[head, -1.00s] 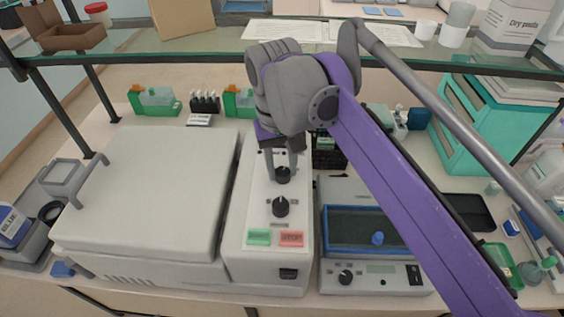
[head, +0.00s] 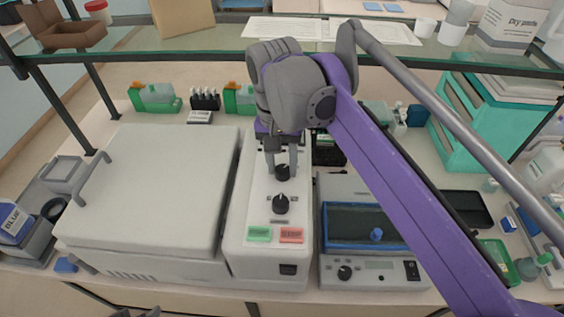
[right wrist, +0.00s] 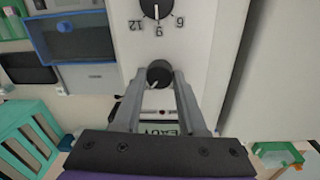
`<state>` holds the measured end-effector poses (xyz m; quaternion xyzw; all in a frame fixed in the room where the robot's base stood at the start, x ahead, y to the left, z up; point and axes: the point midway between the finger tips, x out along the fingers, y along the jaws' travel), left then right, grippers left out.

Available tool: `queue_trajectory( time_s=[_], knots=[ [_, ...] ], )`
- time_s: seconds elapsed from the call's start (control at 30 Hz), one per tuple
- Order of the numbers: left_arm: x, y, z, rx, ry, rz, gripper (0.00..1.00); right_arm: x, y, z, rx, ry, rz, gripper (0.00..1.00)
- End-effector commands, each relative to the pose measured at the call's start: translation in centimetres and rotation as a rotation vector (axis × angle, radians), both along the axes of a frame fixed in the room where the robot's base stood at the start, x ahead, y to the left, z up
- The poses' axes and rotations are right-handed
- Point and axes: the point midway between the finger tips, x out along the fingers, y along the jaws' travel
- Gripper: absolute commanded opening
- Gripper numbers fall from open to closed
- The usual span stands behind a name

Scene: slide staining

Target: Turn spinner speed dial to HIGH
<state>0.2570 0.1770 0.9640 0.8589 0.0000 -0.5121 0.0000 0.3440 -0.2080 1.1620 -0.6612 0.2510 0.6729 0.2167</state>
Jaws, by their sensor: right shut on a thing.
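The spinner (head: 236,262) is a pale box unit with a wide lid on the left and a control panel on the right. Two black dials are on the panel. My right gripper (head: 282,167) reaches down from above and is shut on the far dial (head: 283,173). In the right wrist view its two fingers (right wrist: 159,80) press the sides of that dial (right wrist: 159,70). The near dial (head: 281,204) stands free; in the right wrist view it (right wrist: 156,6) has 12, 9 and 6 marked around it. The held dial's speed labels are not readable.
A green button (head: 259,234) and a red button (head: 291,235) lie in front of the dials. A grey instrument with a blue-framed window (head: 370,246) stands close on the right. A glass shelf (head: 200,54) crosses behind.

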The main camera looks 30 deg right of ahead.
Motion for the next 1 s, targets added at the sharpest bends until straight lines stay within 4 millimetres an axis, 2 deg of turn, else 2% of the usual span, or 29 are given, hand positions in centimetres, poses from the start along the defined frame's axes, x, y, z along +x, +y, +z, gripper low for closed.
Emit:
queue_trajectory(
  time_s=[0.23,0.27,0.4,0.77,0.87,1.0],
  knots=[
    [0.0,0.0,0.0,0.000,0.000,0.000,0.71,0.0,0.0,0.0,-0.001,0.001,-0.001,0.00],
    [0.0,0.0,0.0,0.000,0.000,0.000,0.71,0.0,0.0,0.0,-0.001,0.001,-0.001,0.46],
    [0.0,0.0,0.0,0.000,0.000,0.000,0.71,0.0,0.0,0.0,0.000,0.000,-0.001,0.71],
    [0.0,0.0,0.1,0.000,0.000,0.000,0.71,0.0,0.0,0.5,0.000,0.000,0.000,0.71],
    [0.1,0.0,0.2,0.000,-0.002,0.000,0.71,0.1,0.1,1.7,0.000,0.000,0.001,0.71],
    [0.2,0.0,0.6,0.000,-0.005,0.000,0.71,0.2,0.2,4.6,0.000,0.000,0.001,0.71]
  ],
)
